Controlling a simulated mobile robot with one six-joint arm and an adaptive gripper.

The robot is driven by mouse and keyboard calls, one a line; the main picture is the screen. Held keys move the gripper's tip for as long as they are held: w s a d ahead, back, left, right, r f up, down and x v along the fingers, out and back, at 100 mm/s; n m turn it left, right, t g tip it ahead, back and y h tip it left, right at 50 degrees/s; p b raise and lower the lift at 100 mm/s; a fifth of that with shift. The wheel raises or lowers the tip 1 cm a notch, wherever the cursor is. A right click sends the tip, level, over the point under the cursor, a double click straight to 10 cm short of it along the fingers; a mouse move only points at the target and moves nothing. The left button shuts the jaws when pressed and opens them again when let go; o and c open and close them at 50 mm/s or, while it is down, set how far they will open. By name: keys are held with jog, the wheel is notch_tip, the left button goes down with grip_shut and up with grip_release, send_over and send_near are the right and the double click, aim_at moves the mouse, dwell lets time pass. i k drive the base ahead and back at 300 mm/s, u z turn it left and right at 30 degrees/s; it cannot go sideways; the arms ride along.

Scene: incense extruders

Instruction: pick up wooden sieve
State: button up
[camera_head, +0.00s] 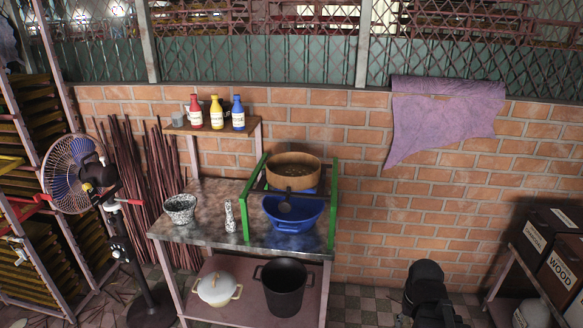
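The wooden sieve (293,178) is a round, tan-brown shallow drum with an open top. Some dark or greenish matter shows inside it. It sits level at the back of a green frame (332,212) on the metal-topped table (215,217). A blue basin (292,222) is below and in front of it, and a dark ladle-like thing (285,205) shows between the two. A black part of what looks like my arm shows at the bottom right, well away from the sieve. No gripper fingers can be made out.
Red (196,112), yellow (216,113) and blue (238,113) bottles stand on a small raised shelf. A speckled pot (181,208) and a small bottle (229,216) are left of the frame. A fan (80,175) stands left. Floor is free right of the table.

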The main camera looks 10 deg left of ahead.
aim_at(300, 171)
jog(key=u, duration=0.35)
jog(key=i, duration=0.85)
jog(key=u, duration=0.4)
